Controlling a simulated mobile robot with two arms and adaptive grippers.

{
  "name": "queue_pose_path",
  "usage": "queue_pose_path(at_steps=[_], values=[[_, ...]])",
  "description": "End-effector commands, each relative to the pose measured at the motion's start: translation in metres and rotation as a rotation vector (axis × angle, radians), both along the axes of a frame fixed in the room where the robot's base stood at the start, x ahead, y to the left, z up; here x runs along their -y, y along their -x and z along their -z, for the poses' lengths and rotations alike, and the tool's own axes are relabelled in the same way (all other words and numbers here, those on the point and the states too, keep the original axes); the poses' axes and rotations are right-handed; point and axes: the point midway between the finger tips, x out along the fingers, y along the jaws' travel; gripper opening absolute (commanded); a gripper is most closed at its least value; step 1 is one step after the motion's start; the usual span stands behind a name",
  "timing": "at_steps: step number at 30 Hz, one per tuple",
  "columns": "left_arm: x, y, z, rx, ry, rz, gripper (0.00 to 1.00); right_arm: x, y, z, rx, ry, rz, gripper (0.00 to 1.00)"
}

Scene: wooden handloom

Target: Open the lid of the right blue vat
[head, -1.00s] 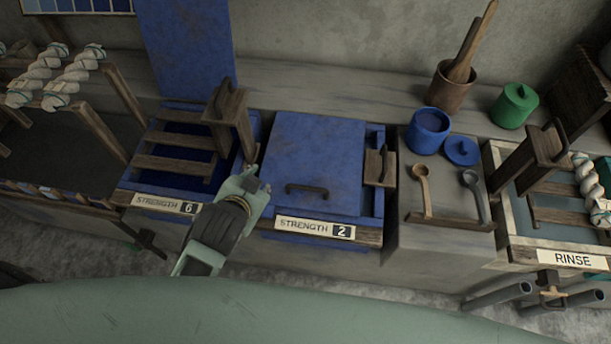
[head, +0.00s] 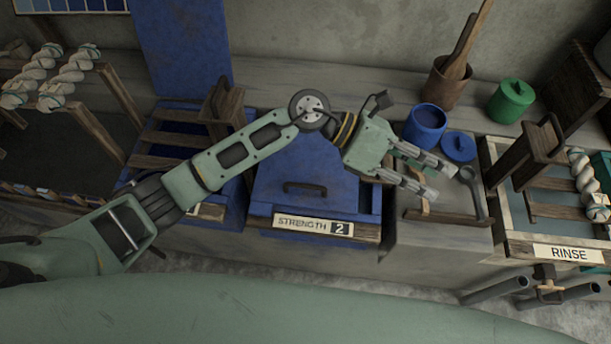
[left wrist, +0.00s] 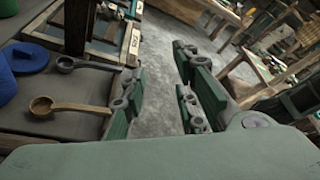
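The right blue vat (head: 374,213), labelled STRENGTH 2, stands in the middle of the head view. Its flat blue lid (head: 270,187) lies closed on top, with a dark bar handle (head: 305,187) near the front edge. My left arm crosses above the lid and hides part of its far side. My left gripper (head: 443,181) is open and empty, to the right of the lid, above the ladle ledge. Its spread fingers also show in the left wrist view (left wrist: 165,105), with grey floor between them. My right gripper is in neither view.
The left blue vat is open, with its blue lid (head: 185,50) upright behind it. A blue pot (head: 425,128), small blue lid (head: 459,146), green jar (head: 511,100) and dark ladle (head: 471,182) are near my gripper. The RINSE tub (head: 556,252) stands right.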

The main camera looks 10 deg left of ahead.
Motion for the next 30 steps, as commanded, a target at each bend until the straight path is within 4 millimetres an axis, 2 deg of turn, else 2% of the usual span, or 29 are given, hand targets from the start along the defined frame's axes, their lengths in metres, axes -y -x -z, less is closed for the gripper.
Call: queue_pose_path(at_steps=[1, 3, 5, 6, 9, 13, 16, 20, 30], values=[[-0.015, -0.003, 0.024, 0.082, -0.136, 0.074, 0.27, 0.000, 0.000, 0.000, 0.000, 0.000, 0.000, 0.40], [-0.046, -0.010, 0.059, 0.176, -0.340, 0.179, 0.27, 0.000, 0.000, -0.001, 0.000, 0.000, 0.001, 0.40], [-0.080, -0.020, 0.082, 0.238, -0.512, 0.257, 0.27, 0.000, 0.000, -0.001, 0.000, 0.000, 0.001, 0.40], [-0.104, -0.029, 0.093, 0.271, -0.622, 0.301, 0.27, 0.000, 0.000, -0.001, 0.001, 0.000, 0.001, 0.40], [-0.160, -0.051, 0.106, 0.318, -0.857, 0.381, 0.27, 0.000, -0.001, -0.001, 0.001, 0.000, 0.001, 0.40], [-0.210, -0.069, 0.105, 0.335, -1.056, 0.438, 0.27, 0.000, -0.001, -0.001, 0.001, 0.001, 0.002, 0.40], [-0.227, -0.074, 0.104, 0.335, -1.122, 0.455, 0.27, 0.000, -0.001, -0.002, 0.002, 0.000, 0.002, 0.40], [-0.231, -0.073, 0.114, 0.330, -1.137, 0.460, 0.27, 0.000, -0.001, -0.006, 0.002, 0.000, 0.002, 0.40], [-0.230, -0.062, 0.165, 0.331, -1.132, 0.458, 0.27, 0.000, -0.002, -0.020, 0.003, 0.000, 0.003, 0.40]])
